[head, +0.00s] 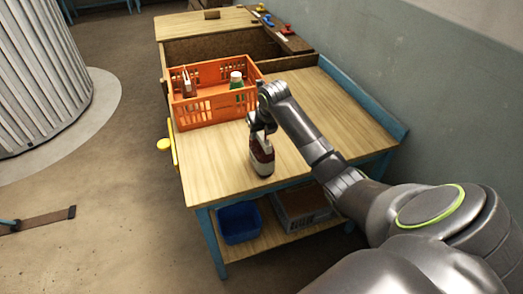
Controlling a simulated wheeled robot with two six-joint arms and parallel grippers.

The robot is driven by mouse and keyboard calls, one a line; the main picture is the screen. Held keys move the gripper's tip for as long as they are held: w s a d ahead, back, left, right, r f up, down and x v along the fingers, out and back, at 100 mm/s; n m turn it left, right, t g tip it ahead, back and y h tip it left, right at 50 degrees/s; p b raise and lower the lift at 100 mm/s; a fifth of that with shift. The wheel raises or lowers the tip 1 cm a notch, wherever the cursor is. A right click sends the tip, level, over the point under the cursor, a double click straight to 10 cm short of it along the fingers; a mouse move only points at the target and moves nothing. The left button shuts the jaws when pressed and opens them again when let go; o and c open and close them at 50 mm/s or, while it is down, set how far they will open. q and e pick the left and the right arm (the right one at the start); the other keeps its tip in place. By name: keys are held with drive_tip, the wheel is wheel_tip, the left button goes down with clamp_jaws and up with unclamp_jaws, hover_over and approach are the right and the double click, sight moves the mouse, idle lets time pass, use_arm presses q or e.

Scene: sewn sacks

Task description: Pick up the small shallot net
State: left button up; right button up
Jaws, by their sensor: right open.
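A small dark red-brown item with a pale upper part, which I take to be the shallot net (262,158), stands upright near the front edge of the wooden table (325,115). My right gripper (263,130) is right above it, pointing down, with its fingers at the top of the item. The fingers are small and dark here, open, and I cannot tell whether they touch it. My left gripper is out of view.
An orange crate (205,109) on the table holds a green bottle with a white cap (237,83) and a brown-and-white packet (187,84). A blue bin (239,222) and a grey box (300,207) sit on the lower shelf. The tabletop right of the crate is mostly clear.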

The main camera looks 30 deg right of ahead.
drive_tip(key=shift+x, duration=1.05)
drive_tip(key=shift+s, duration=0.1)
clamp_jaws()
idle(0.5)
